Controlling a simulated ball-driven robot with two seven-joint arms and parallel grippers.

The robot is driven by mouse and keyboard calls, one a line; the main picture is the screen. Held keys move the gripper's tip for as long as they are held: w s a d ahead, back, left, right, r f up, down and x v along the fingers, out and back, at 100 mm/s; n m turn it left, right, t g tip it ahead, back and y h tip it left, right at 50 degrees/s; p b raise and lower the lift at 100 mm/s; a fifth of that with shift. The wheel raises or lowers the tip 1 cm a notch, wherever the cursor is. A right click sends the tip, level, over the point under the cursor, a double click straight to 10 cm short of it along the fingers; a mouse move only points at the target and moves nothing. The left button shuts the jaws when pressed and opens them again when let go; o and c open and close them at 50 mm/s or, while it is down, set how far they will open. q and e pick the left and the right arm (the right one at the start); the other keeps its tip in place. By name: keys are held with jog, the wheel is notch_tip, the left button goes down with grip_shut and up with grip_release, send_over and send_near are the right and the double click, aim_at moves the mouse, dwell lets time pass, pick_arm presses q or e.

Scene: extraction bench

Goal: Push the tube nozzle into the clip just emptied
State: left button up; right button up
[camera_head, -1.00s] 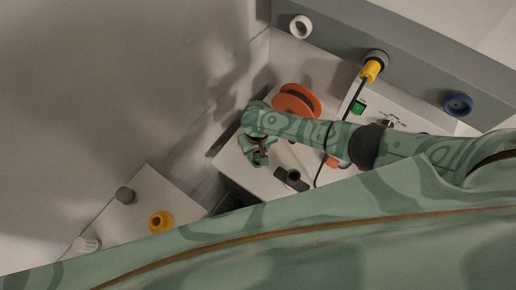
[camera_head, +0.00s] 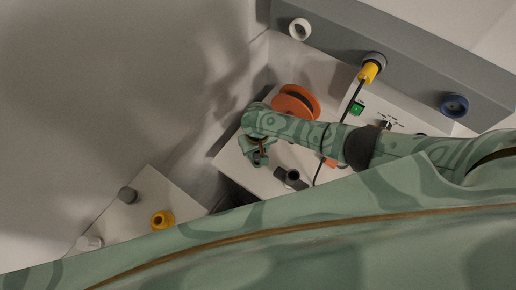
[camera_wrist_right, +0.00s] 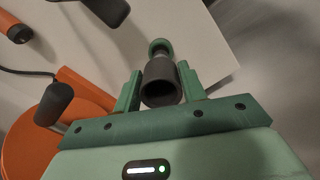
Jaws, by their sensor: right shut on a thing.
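My right gripper (camera_head: 258,159) hangs over the white bench unit near its left edge, below the orange disc. In the right wrist view its two green fingers (camera_wrist_right: 160,90) are shut on a dark grey hollow piece (camera_wrist_right: 160,83), which I take for the tube nozzle. Its open end faces the wrist camera, and a rounded green part shows just beyond it. In the head view the gripper largely hides the piece. I cannot tell which thing is the emptied clip. My left gripper is not in view.
The orange disc (camera_head: 290,105) stands close behind the gripper. A dark piece with a round opening (camera_head: 293,175) is to the right. A yellow plug (camera_head: 369,72) with a black cable sits in the grey panel (camera_head: 410,65). A yellow ring-shaped piece (camera_head: 162,220) is on the left surface.

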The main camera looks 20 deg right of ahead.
jog(key=shift+f+b, duration=0.95)
jog(key=shift+f, duration=0.35)
jog(key=o, duration=1.2)
jog(key=shift+c, duration=0.2)
notch_tip(320, 180, up, 16)
jog(key=p, duration=0.8)
jog(key=shift+r+p, duration=0.15)
jog(key=shift+p, duration=0.25)
